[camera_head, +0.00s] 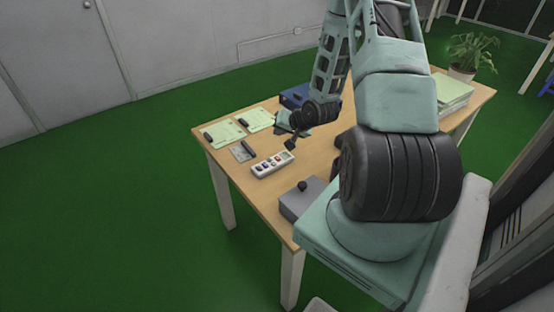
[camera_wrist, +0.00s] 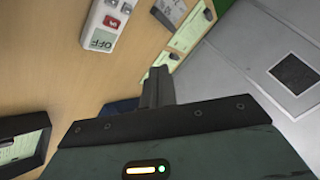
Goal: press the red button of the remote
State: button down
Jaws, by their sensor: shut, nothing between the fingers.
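In the wrist view the end of the remote (camera_wrist: 94,22) shows at the upper left, with a display reading OFF. The red button (camera_wrist: 111,22) sits beside that display; it is small in the head view. My gripper (camera_head: 289,146) is above the table, just beyond the display end of the remote. In the wrist view my gripper (camera_wrist: 158,72) has its fingers together and empty, apart from the remote.
A grey box with a black knob (camera_head: 303,187) stands on the near side of the remote. Green sheets (camera_head: 224,134) and a grey card (camera_head: 241,152) lie beyond it. A blue box (camera_head: 295,96) is behind my gripper. A stack of papers (camera_head: 455,90) and a plant (camera_head: 470,50) stand at right.

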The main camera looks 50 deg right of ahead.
aim_at(280, 160)
jog(key=shift+f+b, duration=3.55)
jog(key=shift+f, duration=0.9)
jog(key=shift+f, duration=0.4)
jog(key=shift+f+b, duration=0.3)
jog(key=shift+b, duration=0.1)
jog(key=shift+r+p, duration=0.65)
jog(key=shift+r, duration=0.1)
notch_tip(280, 160, up, 5)
jog(key=p, duration=0.4)
jog(key=shift+r, duration=0.1)
